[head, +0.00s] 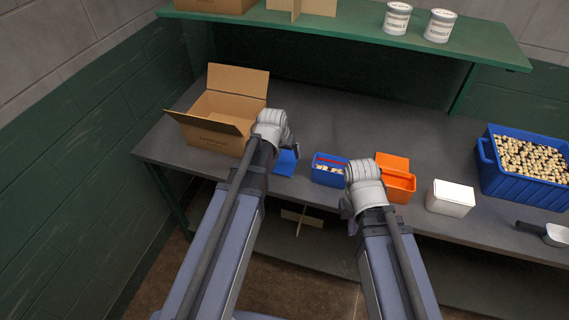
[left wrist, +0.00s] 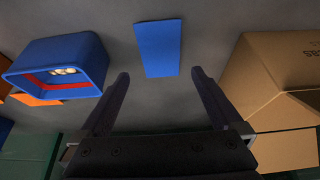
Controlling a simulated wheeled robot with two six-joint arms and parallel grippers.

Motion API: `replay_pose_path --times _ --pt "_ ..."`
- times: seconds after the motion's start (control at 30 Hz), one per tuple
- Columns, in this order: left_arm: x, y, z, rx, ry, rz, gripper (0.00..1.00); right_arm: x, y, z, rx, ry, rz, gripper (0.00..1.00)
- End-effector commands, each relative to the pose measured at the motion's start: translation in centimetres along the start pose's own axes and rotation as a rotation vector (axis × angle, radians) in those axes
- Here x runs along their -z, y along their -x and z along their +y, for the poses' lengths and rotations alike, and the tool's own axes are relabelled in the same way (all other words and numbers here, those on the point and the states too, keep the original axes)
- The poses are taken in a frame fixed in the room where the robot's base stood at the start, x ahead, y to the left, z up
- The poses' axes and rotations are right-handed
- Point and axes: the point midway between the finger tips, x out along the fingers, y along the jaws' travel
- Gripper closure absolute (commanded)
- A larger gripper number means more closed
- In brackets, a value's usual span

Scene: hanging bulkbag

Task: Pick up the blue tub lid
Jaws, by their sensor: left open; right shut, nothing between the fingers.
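The blue tub lid (head: 286,164) lies flat on the grey bench, partly hidden behind my left gripper (head: 290,148) in the head view. In the left wrist view the lid (left wrist: 158,48) is a plain blue rectangle just beyond the fingertips, centred between them. My left gripper (left wrist: 160,74) is open and empty there, with the lid not between its fingers. The blue tub (head: 327,177), open and holding pale pieces, stands right of the lid; it also shows in the left wrist view (left wrist: 85,50). My right gripper (head: 347,210) is shut and empty in front of the tub.
An open cardboard box (head: 212,137) stands left of the lid. An orange box (head: 399,183), a white box (head: 450,200), a large blue crate (head: 530,187) of pale pieces and a scoop (head: 552,235) are to the right. A green shelf (head: 330,27) with tins runs above.

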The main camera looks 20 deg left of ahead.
Motion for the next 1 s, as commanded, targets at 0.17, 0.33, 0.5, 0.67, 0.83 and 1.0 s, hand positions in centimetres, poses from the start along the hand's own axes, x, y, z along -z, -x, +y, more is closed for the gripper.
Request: replay_pose_path --times 0.17,0.33,0.5,0.67,0.83,1.0 --pt "0.0 -0.5 0.0 0.000 0.000 0.001 0.00 0.0 -0.4 0.0 0.000 0.000 0.000 1.00" --pt "-0.1 -2.1 0.0 0.000 0.000 0.000 0.00 0.1 -1.9 -0.2 0.000 0.000 0.000 1.00" --pt "-0.1 -2.8 0.0 0.000 0.000 0.000 0.00 0.1 -2.5 -0.2 0.000 0.000 0.000 1.00" --pt "-0.1 -2.9 0.0 0.000 0.000 0.000 0.00 0.2 -2.7 -0.3 0.000 0.000 0.000 1.00" --pt "-0.3 -4.5 -0.1 0.000 0.000 0.000 0.00 0.2 -4.2 -0.4 0.000 0.000 0.000 1.00" --pt "-0.6 -6.7 -0.3 -0.001 0.000 0.000 0.00 0.4 -6.3 -0.6 0.000 0.000 0.000 1.00"
